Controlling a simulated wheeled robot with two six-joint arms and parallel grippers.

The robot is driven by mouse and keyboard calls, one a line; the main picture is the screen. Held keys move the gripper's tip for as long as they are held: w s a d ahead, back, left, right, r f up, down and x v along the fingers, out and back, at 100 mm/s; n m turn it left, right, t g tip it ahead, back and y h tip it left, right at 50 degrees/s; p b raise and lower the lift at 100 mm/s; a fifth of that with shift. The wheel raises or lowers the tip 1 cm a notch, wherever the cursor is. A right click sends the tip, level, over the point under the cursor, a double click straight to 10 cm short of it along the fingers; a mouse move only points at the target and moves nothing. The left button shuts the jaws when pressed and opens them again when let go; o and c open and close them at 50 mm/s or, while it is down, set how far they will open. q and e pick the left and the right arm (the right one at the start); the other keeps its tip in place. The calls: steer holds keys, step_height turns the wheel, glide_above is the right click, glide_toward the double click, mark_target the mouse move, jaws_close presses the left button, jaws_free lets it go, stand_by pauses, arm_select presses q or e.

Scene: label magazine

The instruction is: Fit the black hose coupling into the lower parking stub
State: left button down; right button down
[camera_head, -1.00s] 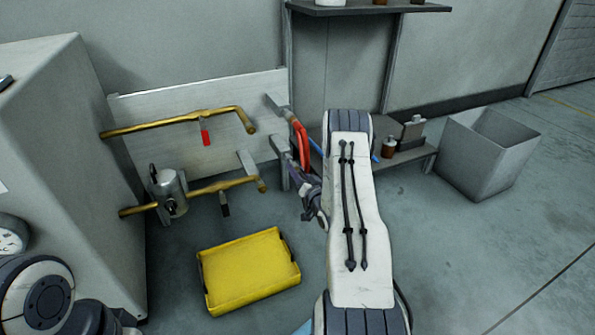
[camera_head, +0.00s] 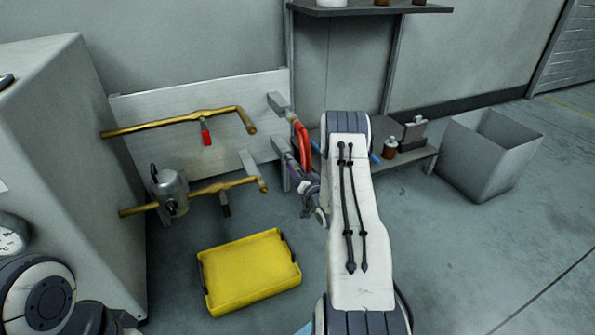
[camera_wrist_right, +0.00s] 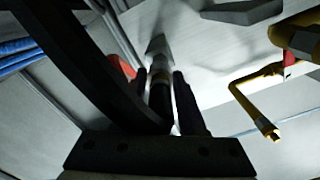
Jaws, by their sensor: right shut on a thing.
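My right gripper (camera_head: 293,174) is at the right end of the white board, just below the red hose loop. In the right wrist view my right gripper (camera_wrist_right: 168,98) is shut on the black hose coupling (camera_wrist_right: 160,92), a dark cylinder between the dark fingers. A thick black hose (camera_wrist_right: 85,65) crosses that view from the upper left. A pale bracket, seemingly the lower parking stub (camera_wrist_right: 158,46), lies straight beyond the coupling; contact cannot be told. The upper stub (camera_head: 278,102) carries the red hose (camera_head: 304,146). My left gripper is out of view.
Brass pipes with a red-handled valve (camera_head: 206,135) and a dark-handled valve (camera_head: 225,203) run along the white board (camera_head: 180,105). A yellow tray (camera_head: 250,273) lies on the floor below. A low shelf with bottles (camera_head: 390,148) and a grey bin (camera_head: 485,155) stand right.

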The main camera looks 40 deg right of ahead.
steer(key=shift+w, duration=0.45)
steer(key=shift+c, duration=2)
jaws_free()
steer(key=shift+d, duration=0.1)
steer(key=shift+s+p, duration=0.35)
steer(key=shift+s, duration=0.15)
steer(key=p+v, duration=0.4)
steer(key=v, duration=0.5)
steer(key=shift+s+a+p, duration=0.2)
steer(key=shift+a+p, duration=0.05)
steer(key=shift+p, duration=0.1)
steer(key=shift+d, duration=0.1)
